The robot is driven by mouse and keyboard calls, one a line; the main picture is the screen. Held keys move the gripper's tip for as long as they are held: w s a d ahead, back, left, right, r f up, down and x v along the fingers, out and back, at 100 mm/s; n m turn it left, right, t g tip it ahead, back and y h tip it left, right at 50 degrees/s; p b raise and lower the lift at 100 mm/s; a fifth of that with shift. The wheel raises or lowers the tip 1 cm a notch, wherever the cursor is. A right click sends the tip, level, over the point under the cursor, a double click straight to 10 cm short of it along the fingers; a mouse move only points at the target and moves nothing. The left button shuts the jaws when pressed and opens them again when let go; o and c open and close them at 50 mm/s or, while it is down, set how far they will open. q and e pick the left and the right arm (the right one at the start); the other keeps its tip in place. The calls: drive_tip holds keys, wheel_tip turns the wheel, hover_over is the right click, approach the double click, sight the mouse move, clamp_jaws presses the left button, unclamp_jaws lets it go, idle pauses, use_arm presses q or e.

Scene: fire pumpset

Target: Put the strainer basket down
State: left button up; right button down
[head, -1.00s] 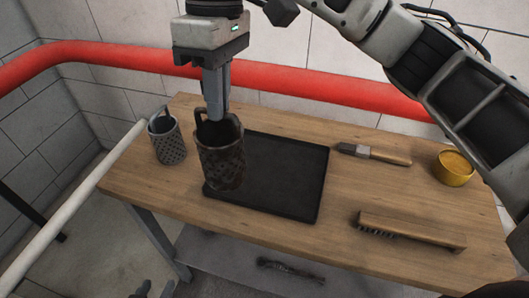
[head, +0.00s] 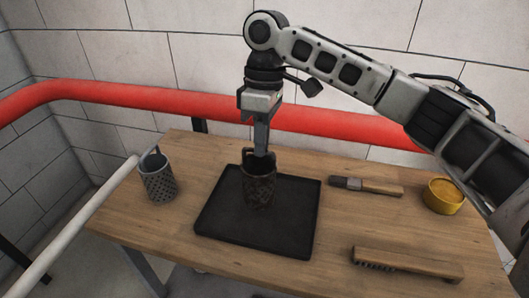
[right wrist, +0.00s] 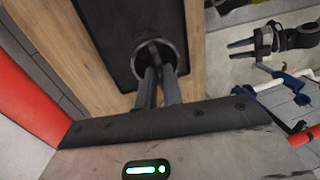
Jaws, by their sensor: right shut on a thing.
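The dark, rust-stained strainer basket (head: 259,188) is upright at the black tray (head: 218,218), over its middle in the head view. Whether its base touches the tray or hangs just above it, I cannot tell. My right gripper (head: 262,150) points down from above and is shut on the basket's handle. In the right wrist view the gripper's fingers (right wrist: 157,80) meet at the handle, in front of the basket's round rim (right wrist: 137,62). The finger tips hide part of the basket's mouth.
A clean grey perforated basket (head: 158,180) stands left of the tray on the wooden table (head: 190,150). To the right lie a flat brush (head: 368,186), a wooden wire brush (head: 408,264) and a yellow tin (head: 443,196). A red pipe (head: 350,126) runs behind.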

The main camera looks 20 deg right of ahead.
sight(264, 161)
drive_tip(key=shift+w+d+f, duration=0.15)
drive_tip(key=shift+f, duration=0.1)
drive_tip(key=f, duration=0.2)
drive_tip(key=shift+w+d+f, duration=0.15)
drive_tip(key=shift+d+f, duration=0.1)
drive_tip(key=shift+f, duration=0.55)
drive_tip(key=c, duration=1.5)
unclamp_jaws()
drive_tip(key=shift+f, duration=0.15)
drive_tip(key=shift+c, duration=0.2)
